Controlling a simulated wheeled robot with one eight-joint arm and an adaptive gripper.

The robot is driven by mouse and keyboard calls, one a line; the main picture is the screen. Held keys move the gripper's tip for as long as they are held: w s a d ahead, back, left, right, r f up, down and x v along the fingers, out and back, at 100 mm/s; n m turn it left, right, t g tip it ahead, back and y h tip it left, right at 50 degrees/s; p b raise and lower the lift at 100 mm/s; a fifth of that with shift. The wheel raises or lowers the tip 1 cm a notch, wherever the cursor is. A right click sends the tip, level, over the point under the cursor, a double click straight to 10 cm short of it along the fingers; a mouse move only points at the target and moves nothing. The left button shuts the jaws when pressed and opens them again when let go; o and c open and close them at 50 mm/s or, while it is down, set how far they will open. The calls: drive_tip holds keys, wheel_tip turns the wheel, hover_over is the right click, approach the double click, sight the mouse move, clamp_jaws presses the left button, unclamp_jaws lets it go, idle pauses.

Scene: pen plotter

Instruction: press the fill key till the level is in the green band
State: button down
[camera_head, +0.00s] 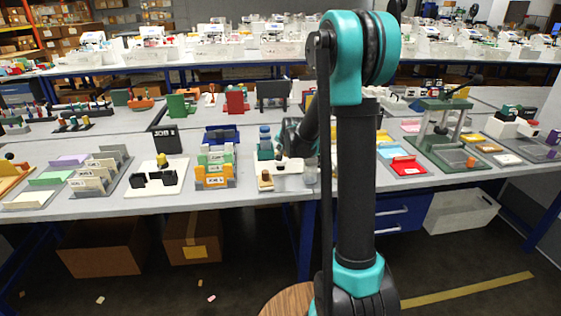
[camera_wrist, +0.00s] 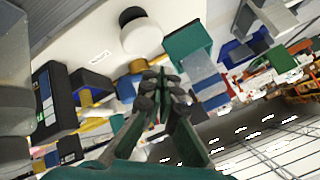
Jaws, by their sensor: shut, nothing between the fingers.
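My gripper (camera_wrist: 157,82) is shut and empty, its dark fingertips together in the middle of the wrist view. In the head view the arm's end (camera_head: 294,140) is partly hidden behind my own arm, above a small white device (camera_head: 288,178) at the table's front edge. Beyond the fingertips in the wrist view, a white round part with a black top (camera_wrist: 140,32) stands on a pale panel (camera_wrist: 75,25). A small printed label (camera_wrist: 100,57) is on that panel. I cannot make out which part is the fill key, nor the level or green band.
A teal and blue block (camera_wrist: 195,50) stands close right of the fingertips in the wrist view. In the head view, a colourful card rack (camera_head: 214,170) is left of the device and a red tray (camera_head: 404,167) is to the right. The table is crowded.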

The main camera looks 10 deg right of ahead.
drive_tip(key=shift+f, duration=0.95)
drive_tip(key=shift+f, duration=0.2)
idle(0.7)
drive_tip(key=shift+f, duration=0.2)
drive_tip(key=shift+f, duration=0.7)
idle(0.9)
drive_tip(key=shift+r, duration=1.1)
drive_tip(key=shift+r, duration=0.15)
drive_tip(key=shift+r, duration=2.35)
